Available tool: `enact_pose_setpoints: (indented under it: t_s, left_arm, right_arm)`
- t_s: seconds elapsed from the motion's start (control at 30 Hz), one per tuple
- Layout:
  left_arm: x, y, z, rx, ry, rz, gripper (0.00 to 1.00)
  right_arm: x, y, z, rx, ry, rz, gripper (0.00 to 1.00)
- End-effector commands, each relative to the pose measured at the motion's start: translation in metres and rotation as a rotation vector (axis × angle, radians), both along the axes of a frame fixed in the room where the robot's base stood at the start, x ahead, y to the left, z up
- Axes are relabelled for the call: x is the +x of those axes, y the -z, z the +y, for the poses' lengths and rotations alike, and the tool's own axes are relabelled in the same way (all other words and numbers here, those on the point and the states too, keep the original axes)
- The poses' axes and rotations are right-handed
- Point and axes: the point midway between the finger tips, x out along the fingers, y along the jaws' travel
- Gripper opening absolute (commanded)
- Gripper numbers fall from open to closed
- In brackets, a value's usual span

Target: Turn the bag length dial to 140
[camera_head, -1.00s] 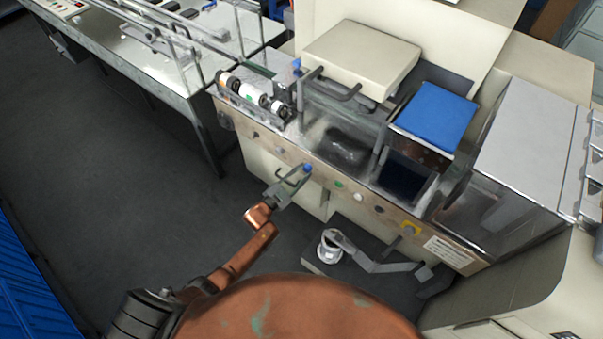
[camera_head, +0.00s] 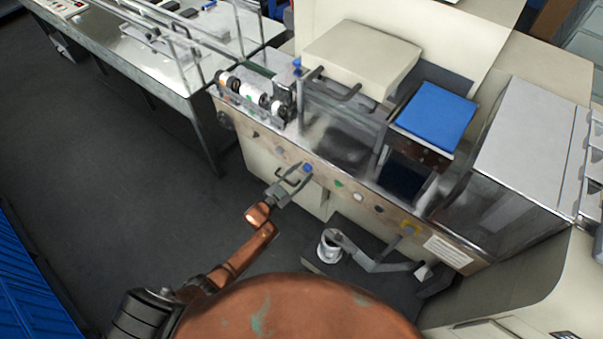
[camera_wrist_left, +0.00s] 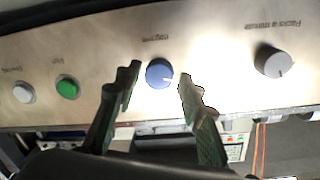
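The bag length dial appears to be the blue knob (camera_head: 308,168) on the front panel of the machine. It also shows in the left wrist view (camera_wrist_left: 159,73), with a pale pointer mark at its lower right. The label by it is too blurred and turned to read for sure. My left gripper (camera_head: 294,178) is at the panel in front of this knob. In the left wrist view its two fingers (camera_wrist_left: 157,92) are spread, one on each side of the knob, with gaps between. My right gripper is not in view.
A grey knob (camera_wrist_left: 274,61), a green button (camera_wrist_left: 67,88) and a white button (camera_wrist_left: 24,92) flank the blue knob on the panel. A grey bracket (camera_head: 375,262) juts out low in front of the machine.

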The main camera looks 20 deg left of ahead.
Motion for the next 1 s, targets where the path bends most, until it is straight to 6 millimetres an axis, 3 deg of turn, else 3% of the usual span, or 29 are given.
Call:
enact_pose_setpoints:
  t_s: [0.47, 1.0]
  left_arm:
    - [-0.009, 0.001, 0.004, 0.001, 0.001, 0.001, 0.43]
    - [-0.1, -0.002, 0.042, 0.001, 0.001, 0.001, 0.43]
  right_arm:
    - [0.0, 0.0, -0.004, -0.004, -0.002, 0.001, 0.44]
    - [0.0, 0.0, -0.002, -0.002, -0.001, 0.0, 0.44]
